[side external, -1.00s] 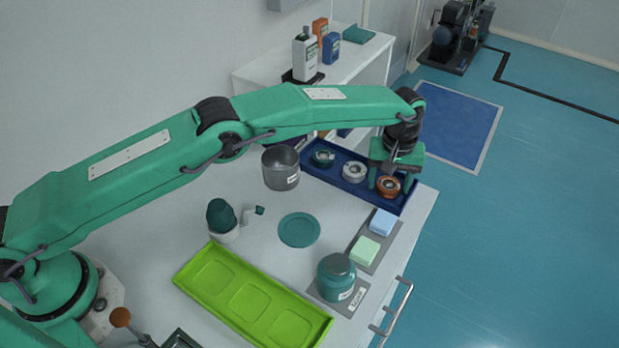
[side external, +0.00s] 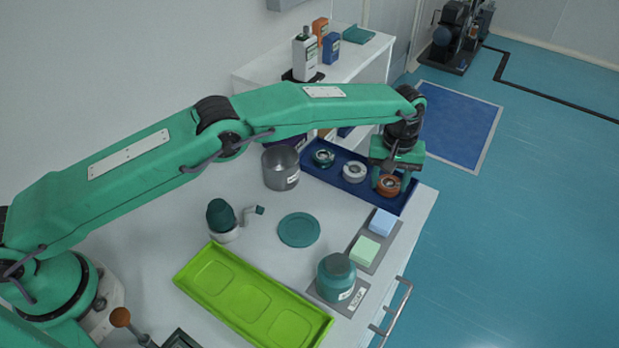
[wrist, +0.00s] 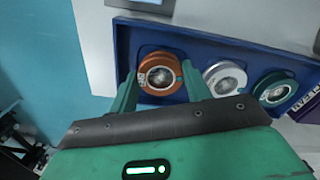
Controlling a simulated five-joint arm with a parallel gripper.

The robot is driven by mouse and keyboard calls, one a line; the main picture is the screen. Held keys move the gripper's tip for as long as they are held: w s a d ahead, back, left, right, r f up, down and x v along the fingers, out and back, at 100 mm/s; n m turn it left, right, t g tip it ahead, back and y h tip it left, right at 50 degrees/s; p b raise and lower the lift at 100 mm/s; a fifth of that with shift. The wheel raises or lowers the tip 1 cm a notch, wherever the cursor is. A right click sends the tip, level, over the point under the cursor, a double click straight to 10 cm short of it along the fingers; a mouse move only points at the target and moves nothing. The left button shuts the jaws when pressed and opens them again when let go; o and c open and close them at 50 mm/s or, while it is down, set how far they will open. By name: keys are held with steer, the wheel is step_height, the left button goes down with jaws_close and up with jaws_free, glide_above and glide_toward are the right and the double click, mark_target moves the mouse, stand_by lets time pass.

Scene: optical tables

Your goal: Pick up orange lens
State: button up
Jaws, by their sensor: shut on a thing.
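The orange lens (side external: 389,187) is a round orange ring with a dark glass centre. It is at the right end of the dark blue tray (side external: 328,175), and it also shows in the wrist view (wrist: 160,73). My gripper (side external: 389,184) is over that end of the tray, pointing down. In the wrist view its two green fingers (wrist: 160,88) stand on either side of the orange ring, shut on it. The lens still appears to sit in the tray. The fingertip contact is partly hidden.
A white lens (side external: 354,172) and a green lens (side external: 323,157) sit in the same tray. A metal pot (side external: 281,168) stands beside the tray. A lime green tray (side external: 252,297), a teal jar (side external: 336,279) and two sponge-like blocks (side external: 366,251) are nearer. A shelf with bottles is behind.

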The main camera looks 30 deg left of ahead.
mark_target(390, 183)
steer(key=shift+r, duration=1.9)
steer(key=s+d+r, duration=0.5)
steer(key=s+r, duration=0.1)
steer(key=s, duration=0.4)
steer(key=shift+d+r, duration=0.3)
steer(key=shift+r, duration=0.05)
steer(key=shift+s, duration=0.2)
